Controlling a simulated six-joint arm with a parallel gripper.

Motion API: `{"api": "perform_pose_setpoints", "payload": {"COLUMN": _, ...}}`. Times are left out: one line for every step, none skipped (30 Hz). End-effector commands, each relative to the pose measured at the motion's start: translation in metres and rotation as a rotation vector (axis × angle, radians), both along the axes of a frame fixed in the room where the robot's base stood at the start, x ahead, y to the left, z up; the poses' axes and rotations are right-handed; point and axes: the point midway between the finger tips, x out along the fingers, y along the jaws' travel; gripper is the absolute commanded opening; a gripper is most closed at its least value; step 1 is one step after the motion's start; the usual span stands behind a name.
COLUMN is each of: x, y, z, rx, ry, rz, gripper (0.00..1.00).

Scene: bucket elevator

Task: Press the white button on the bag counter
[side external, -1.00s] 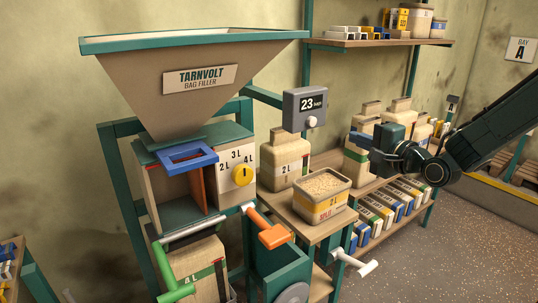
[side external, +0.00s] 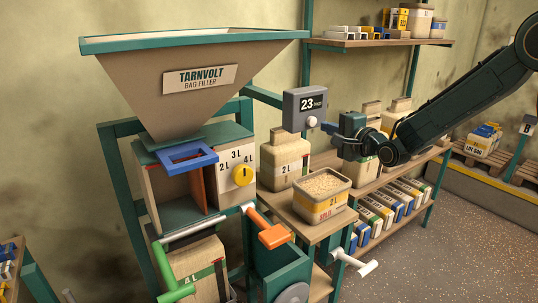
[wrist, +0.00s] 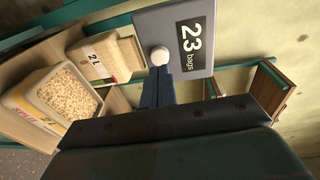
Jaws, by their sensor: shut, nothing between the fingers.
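The bag counter (side external: 304,109) is a grey box with a dark display reading 23 bags, mounted on a green arm beside the hopper. Its round white button (side external: 312,122) sits below the display. In the wrist view the counter (wrist: 204,22) shows turned sideways, with the white button (wrist: 160,56) at its lower left edge. My gripper (side external: 326,127) is shut and empty, its fingertips pointing left at the button and close to it. In the wrist view the fingertips (wrist: 158,74) appear just below the button. I cannot tell whether they touch it.
A tub of pellets (side external: 322,196) and a 2 L bag (side external: 287,160) stand on the shelf below the counter. The bag filler's hopper (side external: 190,80) is to the left. More bags stand behind my gripper. The space around the counter's front is clear.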

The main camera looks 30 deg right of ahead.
Motion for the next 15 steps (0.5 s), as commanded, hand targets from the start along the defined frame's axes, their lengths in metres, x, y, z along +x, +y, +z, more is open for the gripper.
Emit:
{"api": "perform_pose_setpoints", "payload": {"x": 0.007, "y": 0.000, "z": -0.001, "rx": 0.000, "ry": 0.000, "rz": 0.001, "gripper": 0.00}}
{"api": "perform_pose_setpoints", "payload": {"x": 0.010, "y": -0.001, "z": -0.001, "rx": 0.000, "ry": -0.001, "rz": 0.001, "gripper": 0.00}}
{"api": "perform_pose_setpoints", "payload": {"x": 0.014, "y": -0.001, "z": -0.001, "rx": 0.000, "ry": -0.001, "rz": 0.001, "gripper": 0.00}}
{"api": "perform_pose_setpoints", "payload": {"x": 0.017, "y": -0.001, "z": -0.002, "rx": 0.000, "ry": 0.000, "rz": 0.000, "gripper": 0.00}}
{"api": "perform_pose_setpoints", "payload": {"x": 0.020, "y": -0.001, "z": -0.002, "rx": 0.000, "ry": 0.000, "rz": 0.000, "gripper": 0.00}}
{"api": "perform_pose_setpoints", "payload": {"x": 0.023, "y": -0.002, "z": -0.002, "rx": -0.001, "ry": 0.000, "rz": 0.000, "gripper": 0.00}}
{"api": "perform_pose_setpoints", "payload": {"x": 0.026, "y": -0.002, "z": -0.002, "rx": -0.001, "ry": 0.000, "rz": 0.000, "gripper": 0.00}}
{"api": "perform_pose_setpoints", "payload": {"x": 0.028, "y": -0.002, "z": -0.002, "rx": -0.001, "ry": -0.001, "rz": 0.000, "gripper": 0.00}}
{"api": "perform_pose_setpoints", "payload": {"x": 0.030, "y": -0.002, "z": -0.002, "rx": -0.001, "ry": -0.001, "rz": 0.000, "gripper": 0.00}}
{"api": "perform_pose_setpoints", "payload": {"x": 0.031, "y": -0.002, "z": -0.003, "rx": -0.001, "ry": 0.000, "rz": 0.000, "gripper": 0.00}}
{"api": "perform_pose_setpoints", "payload": {"x": 0.033, "y": -0.002, "z": -0.003, "rx": -0.001, "ry": 0.000, "rz": 0.000, "gripper": 0.00}}
{"api": "perform_pose_setpoints", "payload": {"x": 0.034, "y": -0.003, "z": -0.003, "rx": -0.001, "ry": 0.000, "rz": 0.000, "gripper": 0.00}}
{"api": "perform_pose_setpoints", "payload": {"x": 0.035, "y": -0.003, "z": -0.003, "rx": -0.001, "ry": 0.000, "rz": 0.000, "gripper": 0.00}}
{"api": "perform_pose_setpoints", "payload": {"x": 0.035, "y": -0.003, "z": -0.003, "rx": -0.001, "ry": -0.001, "rz": 0.000, "gripper": 0.00}}
{"api": "perform_pose_setpoints", "payload": {"x": 0.036, "y": -0.003, "z": -0.002, "rx": 0.000, "ry": -0.001, "rz": 0.000, "gripper": 0.00}}
